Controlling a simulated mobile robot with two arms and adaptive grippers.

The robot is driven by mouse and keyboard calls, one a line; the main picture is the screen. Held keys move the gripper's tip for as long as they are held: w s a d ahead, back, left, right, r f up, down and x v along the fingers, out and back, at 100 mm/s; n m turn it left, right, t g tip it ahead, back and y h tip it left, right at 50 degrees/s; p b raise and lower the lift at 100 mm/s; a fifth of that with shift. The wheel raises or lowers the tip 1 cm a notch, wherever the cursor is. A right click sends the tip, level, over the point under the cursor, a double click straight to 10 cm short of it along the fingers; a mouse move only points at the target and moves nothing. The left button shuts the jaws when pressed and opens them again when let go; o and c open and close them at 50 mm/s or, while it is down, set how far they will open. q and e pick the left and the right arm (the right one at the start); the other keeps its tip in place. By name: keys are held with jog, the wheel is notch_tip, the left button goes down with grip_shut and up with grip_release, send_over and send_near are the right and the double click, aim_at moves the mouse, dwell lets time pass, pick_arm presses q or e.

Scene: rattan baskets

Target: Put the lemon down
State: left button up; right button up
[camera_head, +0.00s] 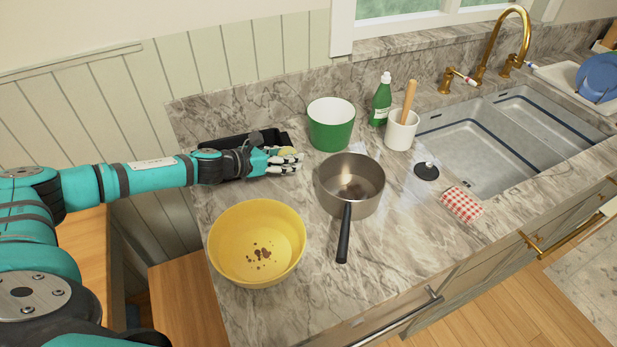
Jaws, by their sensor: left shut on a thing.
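My left gripper (287,161) reaches in from the left and is shut on the yellow lemon (288,151). Its fingers hide part of the lemon. It is over the marble counter (300,190), in front of a black tray (222,143) and left of the steel saucepan (350,185). I cannot tell whether the lemon touches anything below it. My right gripper is not in view.
A yellow bowl (257,243) with brown specks stands at the front left. A green pot (331,124), a green bottle (381,100) and a white crock (402,130) stand behind the saucepan. The sink (470,155) and a checked cloth (461,204) are at right.

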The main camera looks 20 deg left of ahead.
aim_at(289, 183)
pick_arm(q)
notch_tip(289, 183, down, 4)
jog(key=shift+r, duration=0.25)
notch_tip(289, 183, down, 3)
jog(key=shift+w+d+f, duration=0.1)
jog(key=shift+f, duration=0.2)
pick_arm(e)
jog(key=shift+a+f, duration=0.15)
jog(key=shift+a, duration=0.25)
pick_arm(q)
jog(key=shift+f, duration=0.2)
jog(key=o, duration=0.9)
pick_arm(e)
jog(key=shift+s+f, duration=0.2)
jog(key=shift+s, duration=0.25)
